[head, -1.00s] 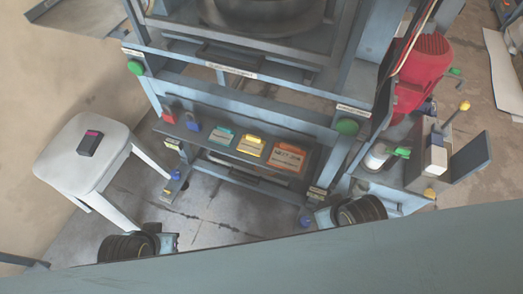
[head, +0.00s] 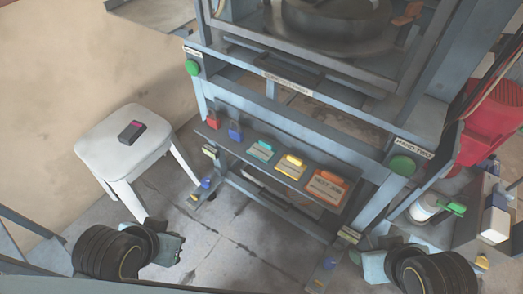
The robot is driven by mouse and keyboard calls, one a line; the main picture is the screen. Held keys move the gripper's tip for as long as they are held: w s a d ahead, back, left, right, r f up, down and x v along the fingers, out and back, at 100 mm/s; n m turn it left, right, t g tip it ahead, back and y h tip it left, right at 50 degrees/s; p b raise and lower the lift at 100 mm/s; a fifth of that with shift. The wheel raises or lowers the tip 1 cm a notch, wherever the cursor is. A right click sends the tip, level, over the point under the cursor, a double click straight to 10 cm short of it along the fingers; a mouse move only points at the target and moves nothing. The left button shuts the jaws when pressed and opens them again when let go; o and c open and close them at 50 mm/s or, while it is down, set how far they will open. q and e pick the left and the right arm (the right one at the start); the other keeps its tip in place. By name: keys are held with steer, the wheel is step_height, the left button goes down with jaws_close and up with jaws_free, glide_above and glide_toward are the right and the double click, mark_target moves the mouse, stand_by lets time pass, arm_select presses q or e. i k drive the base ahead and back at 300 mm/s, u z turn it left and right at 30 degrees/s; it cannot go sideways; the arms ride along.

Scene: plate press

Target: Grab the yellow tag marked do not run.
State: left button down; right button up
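The yellow tag (head: 291,167) lies on the narrow dark shelf (head: 228,148) at the front of the press, between a teal tag (head: 260,150) and an orange tag (head: 328,187). Its lettering is too small to read. My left gripper (head: 172,249) is low at the lower left, in front of the stool and well apart from the shelf. My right gripper (head: 374,266) is low at the lower right, below and right of the orange tag. Neither gripper touches a tag. The fingers of both are too unclear to tell open from shut.
A red padlock (head: 212,123) and a blue padlock (head: 235,132) sit at the shelf's left end. Green buttons (head: 193,67) (head: 402,166) are on the press frame. A white stool (head: 124,150) holds a dark device (head: 132,131). A red motor (head: 492,125) is at right.

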mark_target(292, 166)
steer(key=k, duration=0.5)
steer(key=u, duration=1.45)
steer(key=i, duration=0.95)
steer(key=z, duration=1.9)
